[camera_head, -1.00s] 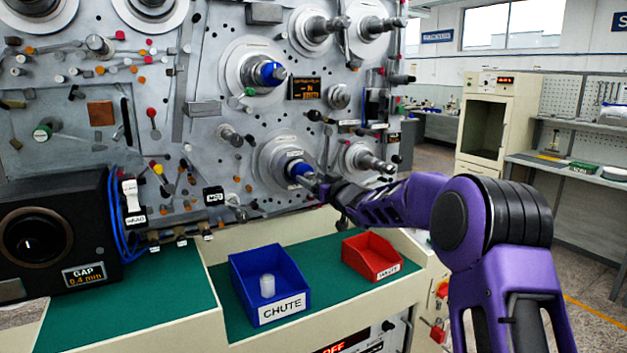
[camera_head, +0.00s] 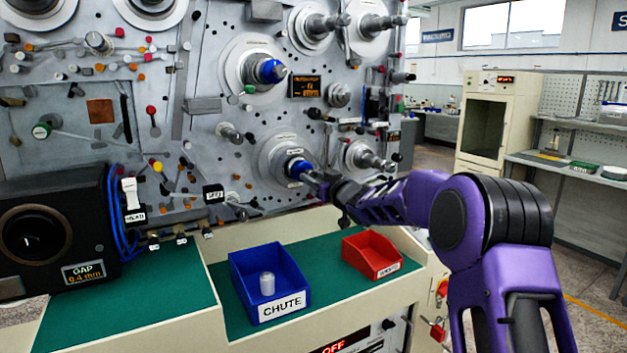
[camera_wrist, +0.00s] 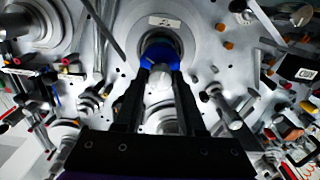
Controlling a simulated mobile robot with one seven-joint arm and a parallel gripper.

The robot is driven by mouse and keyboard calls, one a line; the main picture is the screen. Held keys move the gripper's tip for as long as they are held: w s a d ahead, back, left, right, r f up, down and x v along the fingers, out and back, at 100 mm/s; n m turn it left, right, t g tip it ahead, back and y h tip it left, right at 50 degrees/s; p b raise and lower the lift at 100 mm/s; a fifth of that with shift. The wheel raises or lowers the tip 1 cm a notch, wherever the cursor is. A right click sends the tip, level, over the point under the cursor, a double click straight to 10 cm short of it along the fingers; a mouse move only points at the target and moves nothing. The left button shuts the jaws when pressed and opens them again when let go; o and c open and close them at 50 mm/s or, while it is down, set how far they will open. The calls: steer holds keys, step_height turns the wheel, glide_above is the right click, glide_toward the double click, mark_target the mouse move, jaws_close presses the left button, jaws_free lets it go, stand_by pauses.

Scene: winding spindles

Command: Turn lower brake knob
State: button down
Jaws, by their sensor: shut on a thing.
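The lower brake knob (camera_head: 297,168) is a blue collar on a lower spindle of the grey panel, in front of a round pale flange. My gripper (camera_head: 314,180) reaches it from the right in the head view, and its fingers are shut on the knob. In the wrist view, the blue knob (camera_wrist: 159,49) sits at upper centre with the two dark fingers of my gripper (camera_wrist: 158,72) on either side of the spindle end. The fingers and arm hide part of the knob in the head view.
A similar blue knob (camera_head: 268,71) is on the spindle above. Bare spindles (camera_head: 362,158) stick out to the right of my gripper. A blue CHUTE bin (camera_head: 270,287) holding a white piece and a red bin (camera_head: 371,255) stand on the green bench top below.

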steer(key=shift+n+b, duration=4.5)
steer(key=shift+n, duration=5.5)
steer(key=c, duration=0.5)
jaws_free()
steer(key=v, duration=1.7)
steer(key=shift+s, duration=0.2)
steer(key=shift+d, duration=0.15)
